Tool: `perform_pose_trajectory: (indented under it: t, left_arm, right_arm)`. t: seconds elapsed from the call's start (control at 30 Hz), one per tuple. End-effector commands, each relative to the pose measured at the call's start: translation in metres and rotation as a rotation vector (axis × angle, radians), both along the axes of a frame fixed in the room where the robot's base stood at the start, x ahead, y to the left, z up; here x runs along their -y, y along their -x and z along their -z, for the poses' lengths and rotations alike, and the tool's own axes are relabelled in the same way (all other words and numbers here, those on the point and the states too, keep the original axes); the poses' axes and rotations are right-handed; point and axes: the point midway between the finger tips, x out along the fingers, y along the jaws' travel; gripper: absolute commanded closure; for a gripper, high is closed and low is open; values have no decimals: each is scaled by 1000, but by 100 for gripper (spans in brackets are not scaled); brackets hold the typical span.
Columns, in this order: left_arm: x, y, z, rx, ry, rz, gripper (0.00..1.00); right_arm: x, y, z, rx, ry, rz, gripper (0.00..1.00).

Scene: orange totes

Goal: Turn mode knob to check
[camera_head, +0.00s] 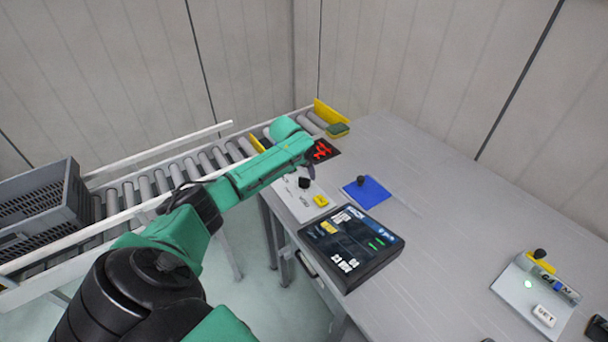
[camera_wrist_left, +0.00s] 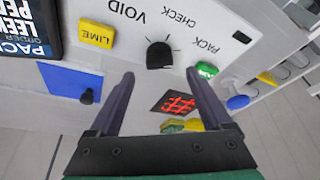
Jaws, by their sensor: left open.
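The black mode knob (camera_head: 304,183) stands on a white panel (camera_head: 291,203) at the table's left edge. In the left wrist view the knob (camera_wrist_left: 159,56) has the printed words VOID, CHECK and PACK around it. Where its pointer aims is not clear. My left gripper (camera_head: 309,170) reaches over the panel from the left. In the left wrist view its fingers (camera_wrist_left: 164,76) are spread apart, with the knob just beyond and between the tips. Nothing is between the fingers. My right gripper does not show.
Close to the knob are a yellow button (camera_wrist_left: 96,34), a green button (camera_wrist_left: 207,70) and a red-lit display (camera_wrist_left: 174,103). A blue pad (camera_head: 367,192) with a black knob and a dark screen (camera_head: 350,247) lie nearby. A roller conveyor (camera_head: 150,187) with a grey crate (camera_head: 40,207) is left.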

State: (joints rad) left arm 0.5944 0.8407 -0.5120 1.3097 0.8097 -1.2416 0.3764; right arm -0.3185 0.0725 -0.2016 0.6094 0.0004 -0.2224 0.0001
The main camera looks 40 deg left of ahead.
Motion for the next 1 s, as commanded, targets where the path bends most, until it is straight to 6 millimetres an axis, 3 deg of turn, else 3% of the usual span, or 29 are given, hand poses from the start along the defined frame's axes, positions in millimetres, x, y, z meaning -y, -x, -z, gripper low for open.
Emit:
perform_pose_trajectory:
  t: [0.1,0.23,0.5,0.53,0.73,1.0]
  left_arm:
    - [-2,-10,24,1,1,-1,18]
    - [-3,-15,37,1,-1,0,18]
    - [-4,-16,40,2,-2,1,18]
    - [-4,-16,40,2,-2,1,21]
    - [-4,-16,40,1,-2,1,98]
    - [-3,-16,39,1,-1,-17,100]
  right_arm:
    - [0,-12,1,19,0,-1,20]
    - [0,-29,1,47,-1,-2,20]
    - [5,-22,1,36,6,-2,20]
    - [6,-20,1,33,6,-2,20]
    - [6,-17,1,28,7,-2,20]
    - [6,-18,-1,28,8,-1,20]
